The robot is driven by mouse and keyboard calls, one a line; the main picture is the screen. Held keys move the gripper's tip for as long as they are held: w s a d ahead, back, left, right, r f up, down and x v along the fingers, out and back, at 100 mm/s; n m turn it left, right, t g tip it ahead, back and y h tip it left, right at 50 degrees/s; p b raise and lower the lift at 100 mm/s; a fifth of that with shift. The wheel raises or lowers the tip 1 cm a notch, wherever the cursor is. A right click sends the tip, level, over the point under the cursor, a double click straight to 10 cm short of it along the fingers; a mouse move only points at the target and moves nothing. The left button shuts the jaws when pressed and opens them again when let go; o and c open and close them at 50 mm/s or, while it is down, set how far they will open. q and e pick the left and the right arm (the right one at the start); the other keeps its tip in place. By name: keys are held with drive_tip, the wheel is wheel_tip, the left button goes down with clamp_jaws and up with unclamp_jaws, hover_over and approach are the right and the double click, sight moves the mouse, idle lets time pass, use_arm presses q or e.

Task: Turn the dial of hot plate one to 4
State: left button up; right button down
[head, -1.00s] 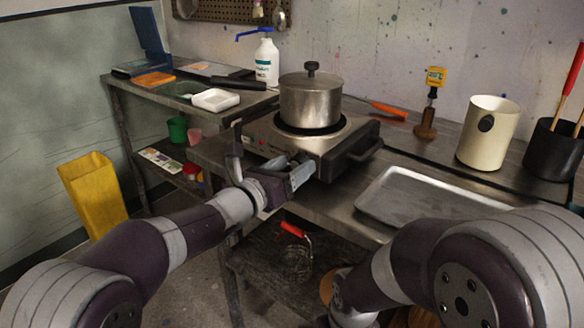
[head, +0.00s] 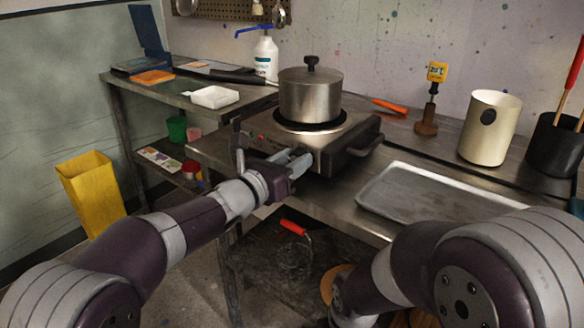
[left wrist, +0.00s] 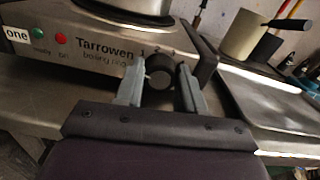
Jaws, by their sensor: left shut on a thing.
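Hot plate one (head: 335,146) stands on the steel bench with a lidded steel pot (head: 311,95) on it. The left wrist view shows its front panel (left wrist: 93,48) with a "one" label, a green and a red lamp, and printed numbers above the dial. The black dial (left wrist: 160,71) sits between the fingers of my left gripper (left wrist: 160,88), which is shut on it. A pale mark shows at the dial's left side; its exact setting is unclear. In the head view my left gripper (head: 300,160) is at the panel and mostly hides the dial.
A metal tray (head: 372,208) lies right of the hot plate. A white bottle (head: 265,60) is behind the pot. A red-handled item (head: 293,228) is on the lower shelf.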

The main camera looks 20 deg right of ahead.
use_arm(q)
drive_tip(key=m+b, duration=0.6)
drive_tip(key=b, duration=0.1)
drive_tip(key=m+b, duration=0.2)
drive_tip(key=b, duration=0.2)
drive_tip(key=shift+f+m, duration=0.4)
drive_tip(key=m+b, duration=0.3)
drive_tip(key=shift+d+m, duration=0.1)
drive_tip(key=shift+m, duration=0.2)
drive_tip(key=m+b, duration=0.3)
drive_tip(key=m, duration=0.1)
drive_tip(key=shift+s+b, duration=0.1)
drive_tip(key=shift+b, duration=0.3)
drive_tip(key=m+b, duration=0.2)
drive_tip(key=m, duration=0.2)
drive_tip(key=m+b, duration=0.2)
drive_tip(key=m, duration=0.1)
drive_tip(key=shift+m, duration=0.3)
drive_tip(key=shift+m+b, duration=0.65)
drive_tip(key=shift+m, duration=0.95)
